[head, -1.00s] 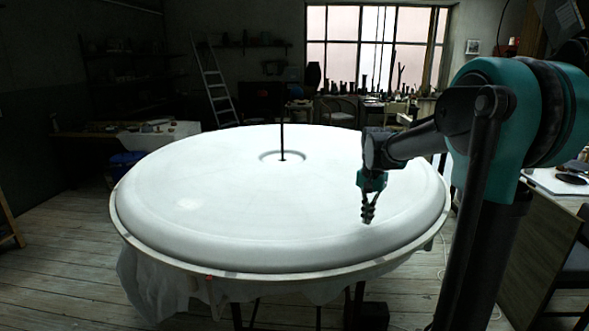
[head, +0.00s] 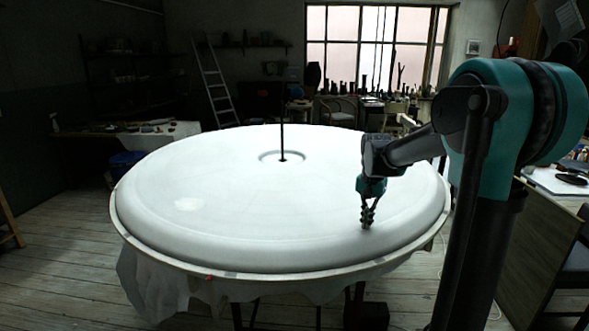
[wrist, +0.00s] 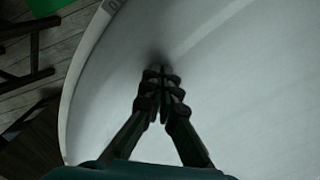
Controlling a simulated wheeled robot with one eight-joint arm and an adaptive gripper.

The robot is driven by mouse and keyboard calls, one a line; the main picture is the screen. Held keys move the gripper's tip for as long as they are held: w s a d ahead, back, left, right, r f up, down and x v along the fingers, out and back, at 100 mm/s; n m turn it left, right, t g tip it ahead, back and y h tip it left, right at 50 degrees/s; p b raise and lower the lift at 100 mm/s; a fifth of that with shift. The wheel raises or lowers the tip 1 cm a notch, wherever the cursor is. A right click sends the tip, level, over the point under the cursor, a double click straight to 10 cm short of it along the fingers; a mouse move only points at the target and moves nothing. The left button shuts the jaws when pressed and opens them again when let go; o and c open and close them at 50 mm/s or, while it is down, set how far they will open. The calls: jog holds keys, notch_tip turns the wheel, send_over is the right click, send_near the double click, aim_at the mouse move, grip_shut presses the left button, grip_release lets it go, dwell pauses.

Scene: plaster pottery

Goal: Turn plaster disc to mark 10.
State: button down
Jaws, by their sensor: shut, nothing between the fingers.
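The white plaster disc (head: 230,195) lies flat on a round stand and fills the middle of the head view, with a thin dark post (head: 282,140) rising from its recessed centre. My gripper (head: 367,222) points down at the disc's right front part, near the raised outer band. Its fingers are shut with nothing between them. In the wrist view my gripper (wrist: 160,72) has its tips over the white surface, with a dark shadow at them; I cannot tell if they touch. A small red mark (head: 208,277) shows on the front rim. No numbers are readable in the head view.
A pale rim (head: 150,254) runs around the disc, with cloth (head: 150,290) hanging below. A ladder (head: 215,85), shelves and a cluttered bench stand at the back. A desk (head: 545,215) is at the right. The wooden floor at the left is mostly clear.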

aim_at(283, 240)
jog(key=shift+s+a, duration=0.65)
jog(key=shift+a, duration=0.7)
jog(key=shift+s+a, duration=0.7)
jog(key=shift+a, duration=0.7)
jog(key=shift+s+a, duration=0.65)
jog(key=shift+a, duration=0.8)
jog(key=shift+s+a, duration=0.45)
jog(key=shift+a, duration=0.95)
jog(key=shift+s+a, duration=0.5)
jog(key=shift+a, duration=0.85)
jog(key=shift+s+a, duration=0.45)
jog(key=shift+a, duration=0.95)
jog(key=shift+s+a+r, duration=0.1)
jog(key=shift+s+a, duration=0.15)
jog(key=shift+a, duration=1.2)
jog(key=shift+s+a+f, duration=0.1)
jog(key=shift+s+a, duration=0.2)
jog(key=shift+a, duration=1.2)
jog(key=shift+s+a+r, duration=0.1)
jog(key=shift+s+a, duration=0.15)
jog(key=shift+a, duration=1.2)
